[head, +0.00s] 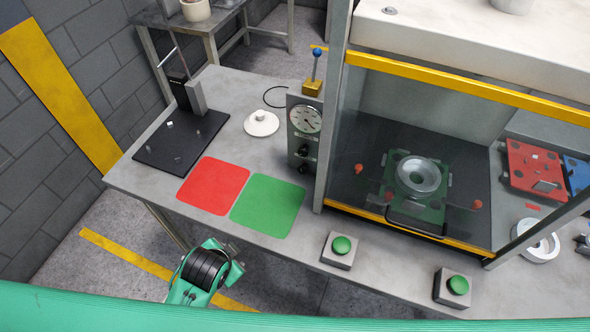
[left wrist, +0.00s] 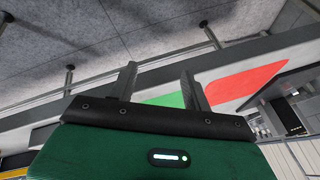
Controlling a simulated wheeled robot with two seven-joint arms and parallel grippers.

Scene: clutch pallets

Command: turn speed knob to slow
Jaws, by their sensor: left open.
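A grey control box (head: 303,128) with a round white dial (head: 306,119) stands on the bench, left of the glazed press. Two small dark knobs, one above the other, sit below the dial: an upper one (head: 303,151) and a lower one (head: 294,167). I cannot read any marks or tell which is the speed knob. My left gripper (left wrist: 160,84) is open and empty in the left wrist view, with the bench edge beyond its fingers. In the head view my left arm is in front of the bench, well short of the box; its fingers are not clear there. My right gripper is out of view.
A red mat (head: 213,186) and a green mat (head: 267,205) lie left of the box. A white cone-shaped part (head: 261,124) and a black stand (head: 180,143) are behind them. Green buttons (head: 341,246) (head: 458,286) stand along the front edge. A glazed guard with yellow bars borders the box's right side.

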